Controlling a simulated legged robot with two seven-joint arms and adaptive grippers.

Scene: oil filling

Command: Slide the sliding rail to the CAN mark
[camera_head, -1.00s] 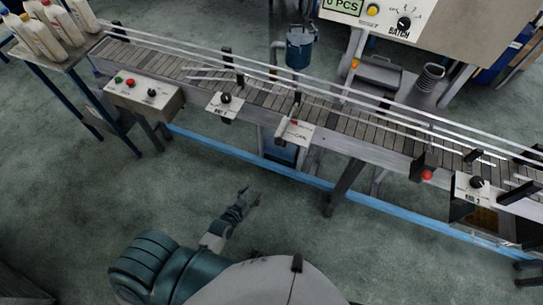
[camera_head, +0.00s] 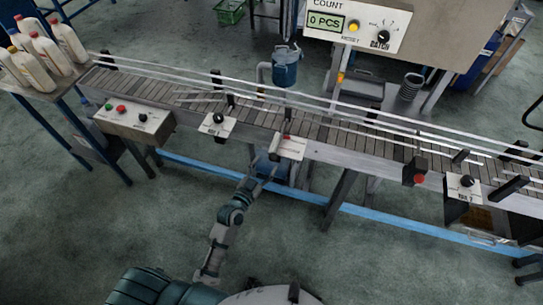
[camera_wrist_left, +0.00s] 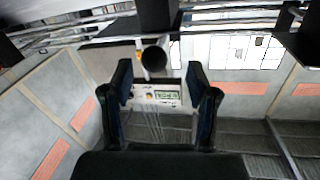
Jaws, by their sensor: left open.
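The white plate of the sliding rail (camera_head: 290,148) is on the near side of the conveyor, at mid-length. It has a red mark on top and a dark handle at its left end; its lettering is too small to read now. My left gripper (camera_head: 264,170) is just below and left of this plate, apart from it as far as I can tell. In the left wrist view my left gripper (camera_wrist_left: 160,100) is open, with nothing between its fingers. A dark round knob end (camera_wrist_left: 154,59) shows beyond the fingertips. My right gripper is not in view.
The conveyor (camera_head: 350,135) runs across the view. A knob plate (camera_head: 217,124) and a button box (camera_head: 135,120) are to the left; a red button (camera_head: 419,179) and another knob plate (camera_head: 465,186) are to the right. White bottles (camera_head: 45,50) stand at the upper left.

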